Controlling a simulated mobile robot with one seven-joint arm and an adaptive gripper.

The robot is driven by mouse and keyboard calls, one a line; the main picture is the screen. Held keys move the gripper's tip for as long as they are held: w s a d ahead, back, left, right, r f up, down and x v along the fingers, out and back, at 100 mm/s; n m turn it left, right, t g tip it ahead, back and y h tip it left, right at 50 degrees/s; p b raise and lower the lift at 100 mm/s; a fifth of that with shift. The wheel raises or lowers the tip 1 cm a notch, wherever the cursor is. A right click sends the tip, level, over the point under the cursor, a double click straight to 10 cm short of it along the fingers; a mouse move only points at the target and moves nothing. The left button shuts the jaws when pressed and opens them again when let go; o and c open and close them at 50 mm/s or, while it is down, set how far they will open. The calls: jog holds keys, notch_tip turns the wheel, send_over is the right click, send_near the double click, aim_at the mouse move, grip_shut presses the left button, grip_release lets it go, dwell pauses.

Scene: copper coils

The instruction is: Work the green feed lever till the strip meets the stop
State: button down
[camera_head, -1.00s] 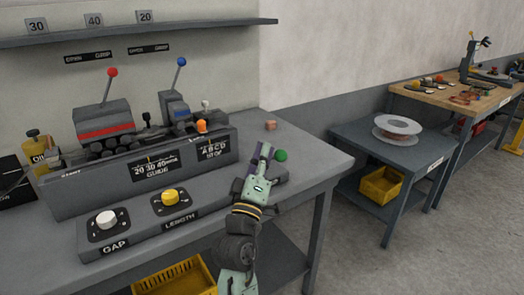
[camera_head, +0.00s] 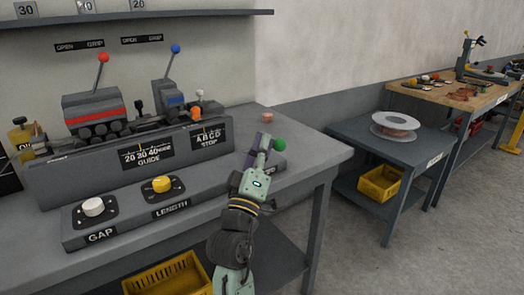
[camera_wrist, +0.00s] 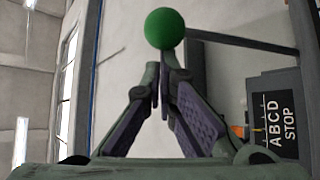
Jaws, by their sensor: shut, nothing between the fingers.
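The green ball knob of the feed lever (camera_head: 280,145) stands at the right end of the bench. My gripper (camera_head: 266,142) is beside it on its left in the head view; its lower parts hide the lever's shaft. In the wrist view the green knob (camera_wrist: 165,28) is just beyond my fingertips (camera_wrist: 162,72), which are closed together with nothing between them. I cannot tell whether they touch the knob or lever. The STOP scale marked A B C D (camera_head: 209,137) is on the machine's front; it also shows in the wrist view (camera_wrist: 273,118). I cannot make out the strip's end.
A red-knobbed lever (camera_head: 103,58) and a blue-knobbed lever (camera_head: 175,49) stand on the machine. White GAP (camera_head: 93,206) and yellow LENGTH (camera_head: 161,184) dials are in front. A small copper-coloured piece (camera_head: 267,116) lies behind my gripper. The bench's right corner is clear.

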jog(key=shift+s+d+f+m+g+h+b, duration=0.1)
jog(key=shift+s+d+f+m+h+b, duration=0.3)
jog(key=shift+f+m+h+b, duration=2.3)
jog(key=shift+s+d+f+n+g+y+b, duration=0.25)
jog(key=shift+s+f+y+b, duration=0.4)
jog(key=shift+b, duration=4.45)
jog(key=shift+s+d+f+m+t+h+b, duration=0.15)
jog(key=shift+d+f+m+h+b, duration=0.25)
jog(key=shift+f+m+h+b, duration=2.35)
jog(key=r+n+y+b, duration=0.1)
jog(key=n+y+b, duration=0.1)
jog(key=y, duration=0.1)
jog(key=shift+r+n, duration=0.35)
jog(key=shift+n, duration=0.05)
jog(key=shift+r, duration=0.1)
